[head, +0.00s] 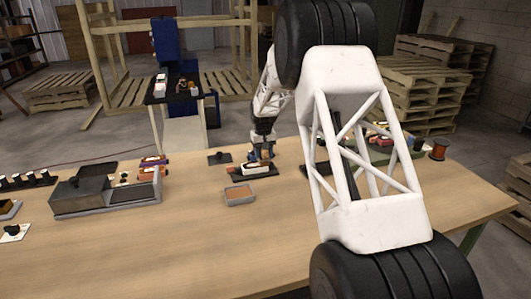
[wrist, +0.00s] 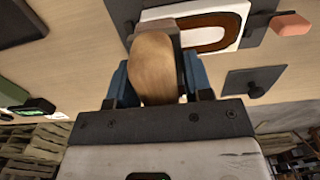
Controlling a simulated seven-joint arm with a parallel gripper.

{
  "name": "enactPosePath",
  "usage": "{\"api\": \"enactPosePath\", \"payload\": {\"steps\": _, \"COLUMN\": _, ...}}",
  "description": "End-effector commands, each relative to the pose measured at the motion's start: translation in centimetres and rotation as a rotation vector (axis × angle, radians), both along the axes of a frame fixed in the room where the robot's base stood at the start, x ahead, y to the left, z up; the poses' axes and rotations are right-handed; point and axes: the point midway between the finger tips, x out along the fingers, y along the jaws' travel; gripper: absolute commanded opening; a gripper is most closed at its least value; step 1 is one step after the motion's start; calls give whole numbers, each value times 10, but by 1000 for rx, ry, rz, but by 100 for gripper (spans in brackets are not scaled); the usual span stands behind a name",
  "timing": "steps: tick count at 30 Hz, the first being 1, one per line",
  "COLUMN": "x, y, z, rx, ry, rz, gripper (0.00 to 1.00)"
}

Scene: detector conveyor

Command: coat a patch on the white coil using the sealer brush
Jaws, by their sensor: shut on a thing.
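My gripper (head: 262,153) is shut on the wooden handle of the sealer brush. In the wrist view the light brown handle (wrist: 153,65) sits between my gripper's blue fingers (wrist: 157,85). The brush's far end is mostly hidden behind the handle. The white coil (head: 256,170), a white block with a brown oval loop, lies on a dark plate. In the wrist view the coil (wrist: 226,17) is just beyond the handle, and the brush overlaps it. I cannot tell whether the bristles touch it.
A grey tray with an orange-brown filling (head: 239,196) lies in front of the coil. A pink block (wrist: 291,23) is beside the coil, and a dark plate with a knob (wrist: 255,82) is nearby. A grey metal box (head: 90,196) stands at left. The front table is clear.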

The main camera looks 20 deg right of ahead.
Motion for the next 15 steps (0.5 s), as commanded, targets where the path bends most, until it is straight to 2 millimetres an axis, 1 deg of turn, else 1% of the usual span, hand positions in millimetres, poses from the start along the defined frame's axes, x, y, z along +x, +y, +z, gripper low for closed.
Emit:
{"api": "enactPosePath", "payload": {"steps": 1, "x": 0, "y": 6, "z": -1, "rx": 0, "ry": 0, "rz": 2, "gripper": 27}}
{"api": "enactPosePath", "payload": {"steps": 15, "x": 0, "y": 48, "z": 0, "rx": 0, "ry": -1, "rz": 2, "gripper": 27}}
